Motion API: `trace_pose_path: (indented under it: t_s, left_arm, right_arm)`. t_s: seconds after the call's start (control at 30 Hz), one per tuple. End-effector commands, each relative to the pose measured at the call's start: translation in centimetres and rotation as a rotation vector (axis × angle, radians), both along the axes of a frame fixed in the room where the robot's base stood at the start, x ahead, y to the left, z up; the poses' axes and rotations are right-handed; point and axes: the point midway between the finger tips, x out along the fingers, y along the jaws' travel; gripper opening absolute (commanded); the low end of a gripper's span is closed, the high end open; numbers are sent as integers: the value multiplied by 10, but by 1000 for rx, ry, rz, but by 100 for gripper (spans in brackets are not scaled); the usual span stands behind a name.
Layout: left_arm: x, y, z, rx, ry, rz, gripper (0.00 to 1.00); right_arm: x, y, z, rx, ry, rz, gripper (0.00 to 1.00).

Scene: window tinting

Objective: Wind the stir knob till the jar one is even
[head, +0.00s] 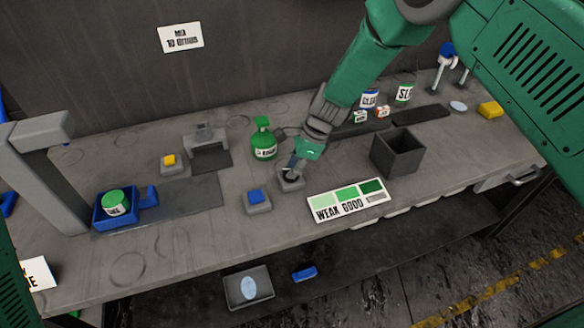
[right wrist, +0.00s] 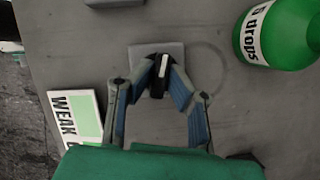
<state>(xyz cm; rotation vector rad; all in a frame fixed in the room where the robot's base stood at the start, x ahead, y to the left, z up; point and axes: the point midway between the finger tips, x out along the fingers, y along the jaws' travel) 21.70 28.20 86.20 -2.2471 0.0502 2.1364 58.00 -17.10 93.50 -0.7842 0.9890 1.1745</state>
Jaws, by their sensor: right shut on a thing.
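The stir knob is black with a white mark (right wrist: 158,82) and sits on a small grey square base (right wrist: 178,50). In the head view its base (head: 291,186) is on the bench, left of the dark open box. My right gripper (head: 293,172) points down over it. In the right wrist view the fingers (right wrist: 159,84) are closed in on both sides of the knob. A jar with a green top (head: 115,202) sits in a blue holder (head: 101,216) at the left; its label is too small to read surely. My left gripper is out of view.
A green bottle (head: 264,142) stands behind the knob. A blue button (head: 257,198) and a WEAK/GOOD colour card (head: 346,199) lie in front. A dark open box (head: 398,153) stands right. A yellow button (head: 169,160) is at the back left.

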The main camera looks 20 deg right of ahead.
Motion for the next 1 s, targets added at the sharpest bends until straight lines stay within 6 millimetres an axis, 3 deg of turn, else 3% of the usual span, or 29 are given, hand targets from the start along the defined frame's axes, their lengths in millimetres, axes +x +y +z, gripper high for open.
trace_pose_path:
  t_s: [0.07, 0.1, 0.13, 0.17, 0.57, 1.0]
  left_arm:
    - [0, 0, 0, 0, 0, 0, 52]
    - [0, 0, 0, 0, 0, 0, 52]
    - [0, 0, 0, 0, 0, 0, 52]
    - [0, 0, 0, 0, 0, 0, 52]
    - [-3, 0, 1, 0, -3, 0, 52]
    - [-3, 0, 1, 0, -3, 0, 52]
  right_arm:
    - [4, -1, 2, -2, -10, -3, 0]
    - [4, -1, 2, -2, -10, -3, 20]
    - [4, -1, 2, -2, -9, -3, 31]
    - [4, -1, 2, -2, -9, -3, 33]
    - [1, -3, 8, 0, -6, 0, 33]
    - [-5, -35, 86, -1, -6, -1, 33]
